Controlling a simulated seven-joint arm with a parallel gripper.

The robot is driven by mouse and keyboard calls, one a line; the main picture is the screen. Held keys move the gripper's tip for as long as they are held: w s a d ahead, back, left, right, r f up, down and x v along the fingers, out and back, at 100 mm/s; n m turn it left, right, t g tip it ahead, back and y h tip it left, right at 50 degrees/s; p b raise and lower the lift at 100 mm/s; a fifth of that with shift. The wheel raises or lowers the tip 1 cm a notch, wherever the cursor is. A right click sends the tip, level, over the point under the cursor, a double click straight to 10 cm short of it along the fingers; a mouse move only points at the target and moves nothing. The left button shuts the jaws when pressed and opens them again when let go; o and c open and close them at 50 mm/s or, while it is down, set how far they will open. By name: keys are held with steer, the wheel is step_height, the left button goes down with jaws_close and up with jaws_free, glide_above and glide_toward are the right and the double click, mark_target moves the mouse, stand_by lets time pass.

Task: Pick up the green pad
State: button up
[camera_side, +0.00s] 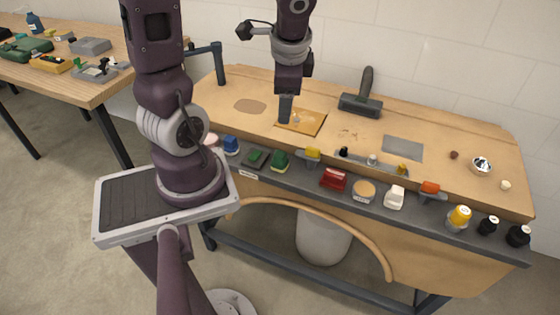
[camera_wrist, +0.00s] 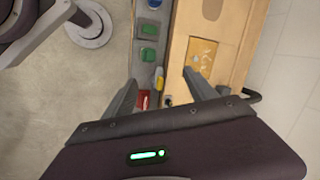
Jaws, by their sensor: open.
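Two green items lie side by side on the grey front ledge of the bench. One is a flat green piece (camera_side: 256,156) on a dark base, also in the wrist view (camera_wrist: 149,30). The other is a thicker green block (camera_side: 280,159) with a yellowish lower edge, also in the wrist view (camera_wrist: 148,55). I cannot tell for sure which is the pad. My gripper (camera_side: 285,122) is above the bench near a yellowish board, behind the green items in the side view.
A blue item (camera_side: 230,144) lies left of the green ones; a yellow item (camera_side: 312,154) and a red item (camera_side: 333,179) lie right. The yellowish board (camera_side: 308,122) and a grey brush-like tool (camera_side: 362,98) are on the bench. A hooked post (camera_side: 220,65) stands at its left.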

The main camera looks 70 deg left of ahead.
steer(key=a+f+m+g+h, duration=0.1)
steer(key=a+f+m+h, duration=0.2)
steer(key=f, duration=0.6)
steer(key=m, duration=0.2)
glide_above(280, 153)
steer(key=shift+h, duration=0.4)
step_height(280, 153, down, 6)
steer(key=shift+a+r, duration=0.1)
steer(key=shift+a, duration=0.05)
steer(key=f, duration=0.7)
steer(key=shift+d, duration=0.25)
steer(key=shift+r, duration=0.1)
jaws_close()
step_height(280, 153, up, 10)
